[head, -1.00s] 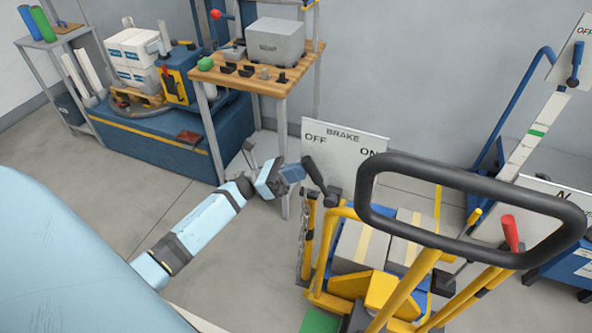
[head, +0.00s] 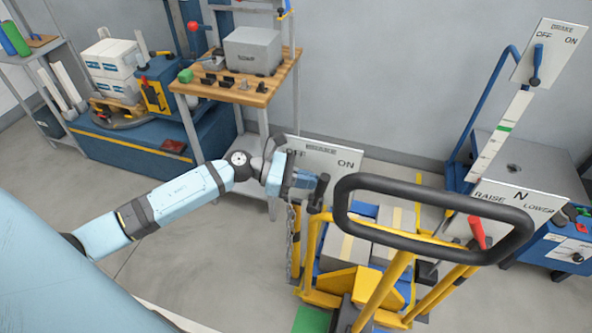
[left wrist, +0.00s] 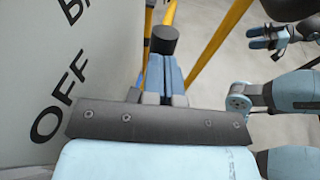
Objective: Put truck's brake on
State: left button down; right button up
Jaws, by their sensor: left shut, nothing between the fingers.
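The yellow truck (head: 312,250) has a black loop handle (head: 433,179) and a white brake sign (head: 330,152) with OFF left and ON right. A black brake lever (head: 319,194) stands nearly upright in front of the sign, its top between the two words. My left gripper (head: 304,180) is shut and empty, close against the lever's left side; contact is unclear. In the left wrist view the shut fingers (left wrist: 166,76) point at the lever's round black end (left wrist: 163,40).
Boxes (head: 350,243) lie on the truck behind the handle. A wooden-topped bench (head: 240,92) stands behind my left arm. Floor at left front is clear.

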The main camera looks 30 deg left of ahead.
aim_at(323, 185)
pick_arm(q)
jog(key=shift+w+d+r+y+p, duration=0.1)
jog(key=shift+d+y+p, duration=0.15)
jog(key=shift+d, duration=0.2)
jog(key=shift+w+d+r+y+p, duration=0.1)
jog(key=shift+d+y, duration=0.25)
jog(key=shift+d, duration=0.1)
jog(key=shift+x, duration=1)
jog(key=shift+s+d, duration=0.2)
jog(key=shift+s, duration=0.05)
pick_arm(e)
jog(key=shift+s+r, duration=0.15)
jog(key=shift+r, duration=0.35)
jog(key=shift+r, duration=0.1)
pick_arm(q)
jog(key=shift+s+d, duration=0.1)
jog(key=shift+d, duration=0.05)
pick_arm(e)
jog(key=shift+s+f, duration=0.1)
jog(key=shift+f, duration=0.1)
